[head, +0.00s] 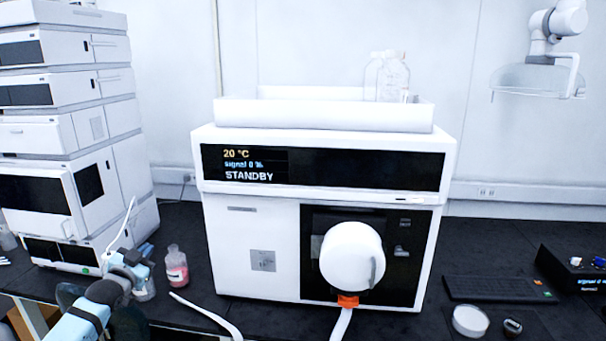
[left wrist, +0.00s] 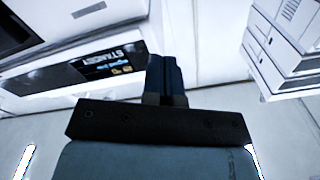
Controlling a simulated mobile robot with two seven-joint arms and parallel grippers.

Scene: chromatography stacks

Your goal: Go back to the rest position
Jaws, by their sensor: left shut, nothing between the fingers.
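My left gripper (head: 132,262) is at the lower left of the head view, above the dark bench and in front of the stack of white modules. In the left wrist view its dark fingers (left wrist: 165,75) are together with nothing between them. My right gripper is in neither view. The white instrument (head: 250,213) stands to the right of my left gripper, its display reading 20 °C and STANDBY. A white round piece with an orange collar (head: 350,258) covers part of its dark front panel.
A bottle of pink liquid (head: 177,270) stands close to the right of my left gripper. The module stack (head: 100,135) rises behind it at left. A white tray (head: 320,113) with clear bottles tops the instrument. A keyboard (head: 497,289) and white dish (head: 470,320) lie at right.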

